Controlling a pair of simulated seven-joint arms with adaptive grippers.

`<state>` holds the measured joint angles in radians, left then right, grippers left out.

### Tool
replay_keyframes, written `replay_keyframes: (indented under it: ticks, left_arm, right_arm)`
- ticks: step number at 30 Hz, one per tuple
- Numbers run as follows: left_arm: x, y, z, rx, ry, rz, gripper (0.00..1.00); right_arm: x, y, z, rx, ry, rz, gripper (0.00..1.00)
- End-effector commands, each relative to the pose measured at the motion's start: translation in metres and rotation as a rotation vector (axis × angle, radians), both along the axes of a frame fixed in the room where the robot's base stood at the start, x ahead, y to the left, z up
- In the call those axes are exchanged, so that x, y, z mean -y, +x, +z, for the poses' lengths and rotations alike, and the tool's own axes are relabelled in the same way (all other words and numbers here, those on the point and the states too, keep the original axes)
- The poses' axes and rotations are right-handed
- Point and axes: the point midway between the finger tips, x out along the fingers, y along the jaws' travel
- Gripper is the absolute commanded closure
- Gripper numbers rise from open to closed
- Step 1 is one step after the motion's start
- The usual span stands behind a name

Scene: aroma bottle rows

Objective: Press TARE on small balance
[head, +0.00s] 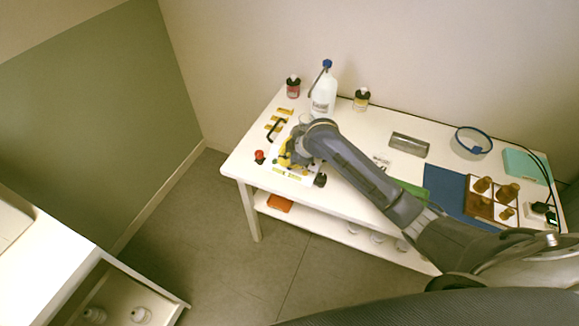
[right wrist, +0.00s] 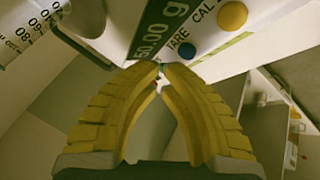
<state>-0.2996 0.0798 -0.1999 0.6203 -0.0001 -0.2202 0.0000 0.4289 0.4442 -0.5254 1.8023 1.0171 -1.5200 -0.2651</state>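The small balance's front panel (right wrist: 207,32) fills the top of the right wrist view. Its display (right wrist: 155,35) reads about 50.00 g. My left gripper is not in view.
A wash bottle (head: 324,92) and two small jars (head: 293,88) stand behind. A rack of brown bottles (head: 480,200) is at right.

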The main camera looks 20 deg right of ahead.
Motion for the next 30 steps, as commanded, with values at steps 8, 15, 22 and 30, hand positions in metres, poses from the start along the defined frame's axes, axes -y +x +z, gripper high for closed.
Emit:
replay_keyframes:
  ticks: [8,15,22,30]
  left_arm:
    - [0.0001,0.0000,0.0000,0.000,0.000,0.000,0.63]
    - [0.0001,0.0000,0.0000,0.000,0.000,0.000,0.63]
    - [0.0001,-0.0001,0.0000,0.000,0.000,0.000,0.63]
    - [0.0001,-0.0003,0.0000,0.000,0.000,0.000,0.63]
  right_arm:
    - [0.0002,0.0001,-0.0008,0.000,0.000,0.000,1.00]
    - [0.0002,0.0001,-0.0006,0.001,0.000,0.000,1.00]
    - [0.0001,0.0002,-0.0004,0.001,0.000,0.000,1.00]
    - [0.0001,0.0002,-0.0004,0.001,0.000,0.000,1.00]
